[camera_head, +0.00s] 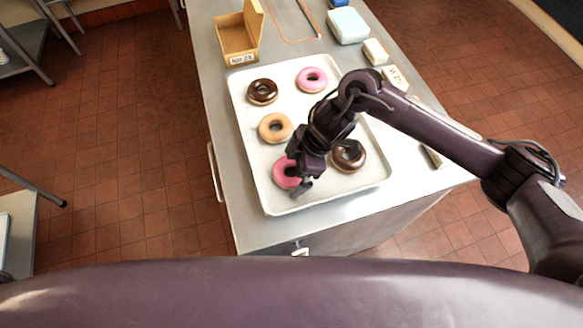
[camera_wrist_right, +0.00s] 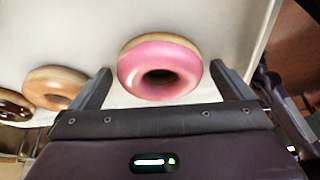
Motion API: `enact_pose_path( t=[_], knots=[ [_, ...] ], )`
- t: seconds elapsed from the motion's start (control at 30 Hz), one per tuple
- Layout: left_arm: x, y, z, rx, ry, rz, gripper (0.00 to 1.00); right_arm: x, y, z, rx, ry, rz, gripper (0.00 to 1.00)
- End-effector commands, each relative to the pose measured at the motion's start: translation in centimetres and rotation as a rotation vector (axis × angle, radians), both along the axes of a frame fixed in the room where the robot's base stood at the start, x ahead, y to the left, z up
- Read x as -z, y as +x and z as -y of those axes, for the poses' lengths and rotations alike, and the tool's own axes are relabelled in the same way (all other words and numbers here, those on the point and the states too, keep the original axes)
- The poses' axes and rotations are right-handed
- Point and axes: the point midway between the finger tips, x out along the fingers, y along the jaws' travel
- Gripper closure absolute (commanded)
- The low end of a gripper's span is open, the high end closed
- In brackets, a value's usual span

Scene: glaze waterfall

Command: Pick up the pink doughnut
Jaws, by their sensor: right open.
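A pink doughnut (camera_head: 285,174) lies at the near left of the white tray (camera_head: 268,203), partly hidden by my right gripper (camera_head: 302,187). In the right wrist view this pink doughnut (camera_wrist_right: 160,68) lies between the two open fingers of my right gripper (camera_wrist_right: 161,88), with pale tray showing around it. I cannot tell whether either finger touches it. Another pink doughnut (camera_head: 311,80), lighter in colour, lies at the far right of the tray. My left gripper is not in view.
Chocolate doughnuts lie at the tray's far left (camera_head: 262,91) and near right (camera_head: 349,156), the latter beside my right gripper. A plain doughnut (camera_head: 275,128) lies mid-left. A cardboard box (camera_head: 238,38) and a pale blue block (camera_head: 348,25) stand beyond the tray.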

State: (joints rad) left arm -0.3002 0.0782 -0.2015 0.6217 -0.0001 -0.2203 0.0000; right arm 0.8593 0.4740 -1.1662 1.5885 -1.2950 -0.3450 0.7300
Motion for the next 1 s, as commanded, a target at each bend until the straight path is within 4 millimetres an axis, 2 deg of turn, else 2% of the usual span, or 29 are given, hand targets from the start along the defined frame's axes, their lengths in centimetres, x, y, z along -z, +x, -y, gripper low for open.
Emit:
enact_pose_path(
  t=[0.13, 0.43, 0.77, 0.87, 1.0],
  knots=[
    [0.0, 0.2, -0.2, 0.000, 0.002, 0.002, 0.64, 0.0, 0.0, 0.0, 0.000, 0.000, 0.000, 0.03],
    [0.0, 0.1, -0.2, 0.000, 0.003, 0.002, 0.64, 0.0, 0.0, 0.0, 0.000, 0.000, 0.000, 0.41],
    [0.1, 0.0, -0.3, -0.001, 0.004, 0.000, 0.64, -0.4, 0.0, 0.0, -0.001, 0.002, 0.001, 0.41],
    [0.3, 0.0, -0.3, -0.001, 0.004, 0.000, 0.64, -1.0, 0.0, 0.0, -0.001, 0.002, 0.001, 0.41],
    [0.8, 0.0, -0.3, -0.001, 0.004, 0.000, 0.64, -3.0, 0.1, -0.1, -0.003, 0.003, 0.005, 0.41]
  ],
)
